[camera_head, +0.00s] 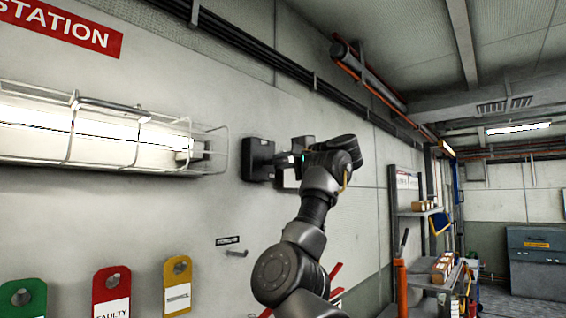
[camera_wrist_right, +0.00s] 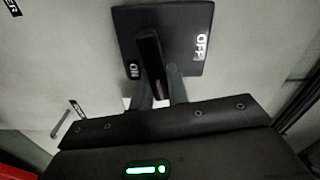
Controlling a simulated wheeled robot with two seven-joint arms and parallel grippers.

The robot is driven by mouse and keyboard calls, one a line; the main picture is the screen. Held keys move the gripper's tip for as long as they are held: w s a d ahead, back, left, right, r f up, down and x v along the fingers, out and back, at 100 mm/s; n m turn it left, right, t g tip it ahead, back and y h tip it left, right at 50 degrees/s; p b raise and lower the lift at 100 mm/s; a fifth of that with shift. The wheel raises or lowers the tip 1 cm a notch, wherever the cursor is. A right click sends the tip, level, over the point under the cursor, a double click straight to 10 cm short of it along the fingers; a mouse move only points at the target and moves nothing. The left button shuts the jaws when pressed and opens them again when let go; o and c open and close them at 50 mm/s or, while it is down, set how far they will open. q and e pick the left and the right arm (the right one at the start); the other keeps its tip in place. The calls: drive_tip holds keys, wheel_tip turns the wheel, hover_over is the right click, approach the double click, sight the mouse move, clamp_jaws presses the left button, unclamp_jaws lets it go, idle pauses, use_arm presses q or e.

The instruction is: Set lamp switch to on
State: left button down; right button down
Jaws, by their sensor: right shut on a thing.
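The lamp switch (camera_wrist_right: 190,20) is a black square plate on the wall with white ON and OFF labels and a black lever (camera_wrist_right: 150,60) at its middle. In the wrist view ON is at the left and OFF at the right, and the lever stands between them, nearer the ON label. My right gripper (camera_wrist_right: 157,85) is shut on the lever, a finger on each side. In the head view the switch (camera_head: 257,158) is a dark box on the wall, and my right gripper (camera_head: 283,162) reaches it from the right, partly hidden by its own wrist. My left gripper is not in view.
A lit caged lamp (camera_head: 90,135) is on the wall left of the switch. Below hang green, red (camera_head: 111,290) and yellow tags. A small hook (camera_head: 236,253) juts out under the switch. Shelves with boxes (camera_head: 425,206) stand farther right.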

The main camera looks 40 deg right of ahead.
drive_tip(key=shift+m, duration=0.8)
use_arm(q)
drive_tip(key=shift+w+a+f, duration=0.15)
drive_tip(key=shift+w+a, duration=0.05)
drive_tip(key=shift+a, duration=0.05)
use_arm(e)
drive_tip(key=shift+f, duration=0.1)
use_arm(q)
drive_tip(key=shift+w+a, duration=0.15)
use_arm(e)
drive_tip(key=shift+m, duration=0.3)
drive_tip(key=c, duration=1.4)
unclamp_jaws()
drive_tip(key=shift+w+f, duration=0.1)
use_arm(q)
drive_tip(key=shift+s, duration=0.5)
use_arm(e)
drive_tip(key=shift+o, duration=0.2)
